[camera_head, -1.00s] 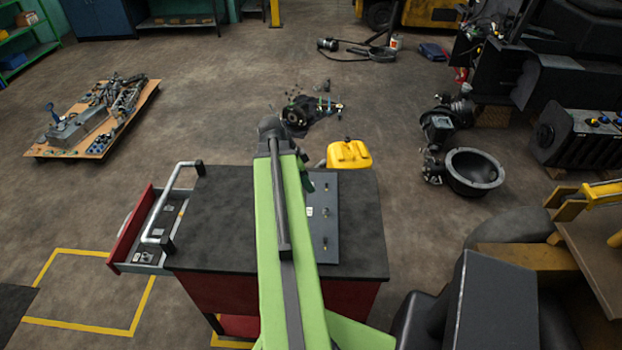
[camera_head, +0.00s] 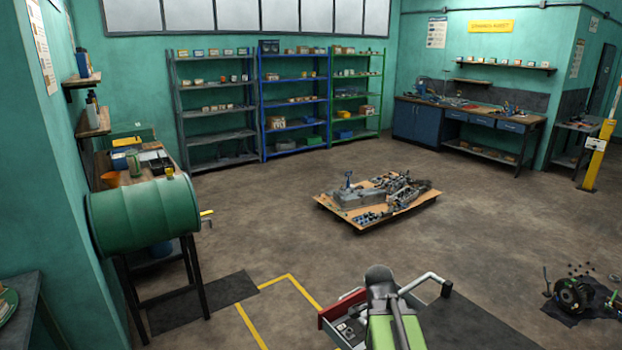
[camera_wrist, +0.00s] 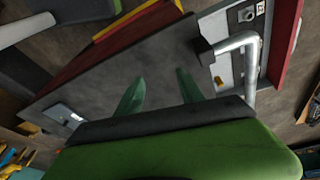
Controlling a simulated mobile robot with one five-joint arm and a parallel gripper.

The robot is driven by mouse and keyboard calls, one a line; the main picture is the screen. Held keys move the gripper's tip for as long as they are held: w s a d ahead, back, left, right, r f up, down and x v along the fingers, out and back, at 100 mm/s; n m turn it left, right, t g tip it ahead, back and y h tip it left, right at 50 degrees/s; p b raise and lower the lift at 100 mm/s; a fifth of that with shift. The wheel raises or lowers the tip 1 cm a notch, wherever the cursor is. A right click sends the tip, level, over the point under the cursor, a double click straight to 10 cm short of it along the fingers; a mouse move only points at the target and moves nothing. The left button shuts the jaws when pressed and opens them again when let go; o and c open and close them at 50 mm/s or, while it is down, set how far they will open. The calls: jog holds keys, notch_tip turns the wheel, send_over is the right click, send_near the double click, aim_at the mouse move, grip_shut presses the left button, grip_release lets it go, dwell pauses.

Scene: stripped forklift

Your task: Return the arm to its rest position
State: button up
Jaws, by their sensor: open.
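My green arm (camera_head: 392,322) reaches up from the bottom edge of the head view, with its dark grey joint in front of the red tool cart's drawer (camera_head: 345,312). My gripper (camera_wrist: 160,88) shows in the wrist view as two green fingers, apart and with nothing between them. They are over the cart's dark top (camera_wrist: 150,62); I cannot tell how high. The gripper is not visible in the head view.
The cart's silver handle (camera_wrist: 240,50) is close right of the fingers in the wrist view. A grey plate (camera_wrist: 58,116) lies on the cart top. A board with machine parts (camera_head: 378,206) lies beyond.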

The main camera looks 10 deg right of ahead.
jog(key=w+a+f+n+y+b, duration=0.1)
jog(key=a+f+n+y, duration=0.2)
jog(key=a+n, duration=1.3)
jog(key=a, duration=0.4)
